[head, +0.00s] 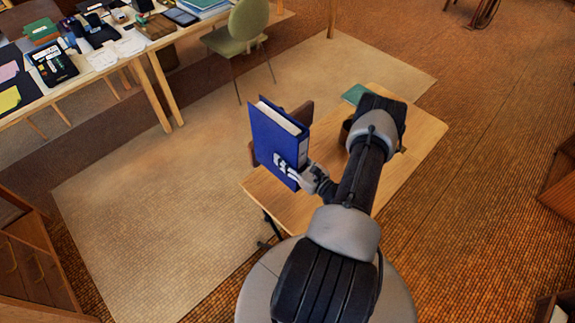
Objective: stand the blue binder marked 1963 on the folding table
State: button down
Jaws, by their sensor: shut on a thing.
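The blue binder (270,137) is roughly upright, with its white page edges showing at the top. My gripper (287,167) is shut on its lower right part. The folding table (285,207) has a light wooden top and lies below and to the right of the binder. The binder overlaps the table's left end in the picture; I cannot tell whether its bottom touches the top. The 1963 mark is not readable here. My arm hides the middle of the table.
A brown object (303,112) shows behind the binder, partly hidden. A green book (356,94) lies at the table's far end. A green chair (246,24) and a cluttered long desk (139,57) stand at the upper left. Pale rug (150,220) lies clear to the left.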

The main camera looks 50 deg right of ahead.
jog(key=shift+f+b, duration=0.45)
jog(key=shift+f, duration=1.5)
jog(key=shift+f, duration=0.15)
jog(key=c, duration=0.9)
grip_release()
jog(key=shift+c, duration=0.2)
jog(key=shift+r, duration=0.2)
jog(key=shift+s, duration=0.25)
jog(key=s+a+p, duration=0.1)
jog(key=s, duration=1)
jog(key=shift+s+a, duration=0.2)
jog(key=shift+s, duration=0.05)
